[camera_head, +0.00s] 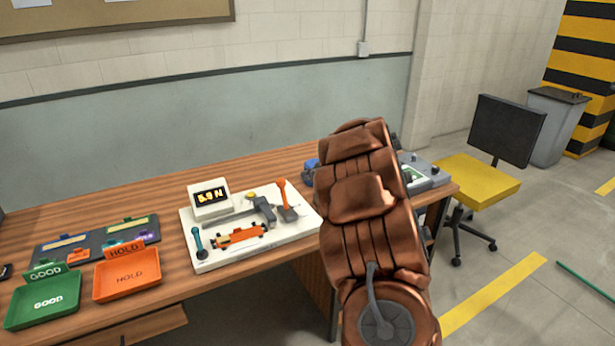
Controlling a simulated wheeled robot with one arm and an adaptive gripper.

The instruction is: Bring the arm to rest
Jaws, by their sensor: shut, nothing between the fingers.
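My copper-coloured arm rises from the bottom right of the head view and stands in front of the right part of the wooden workbench (165,190). My gripper does not show; only the arm's links are visible, and the links hide part of the bench behind them. I cannot see whether the arm touches anything.
A white test fixture (205,258) with a lit display stands mid-bench. A green GOOD tray (65,312) and an orange HOLD tray (150,290) sit at left. A grey device (430,175) is partly behind my arm. A yellow chair (475,180) stands at right; floor around it is mostly clear.

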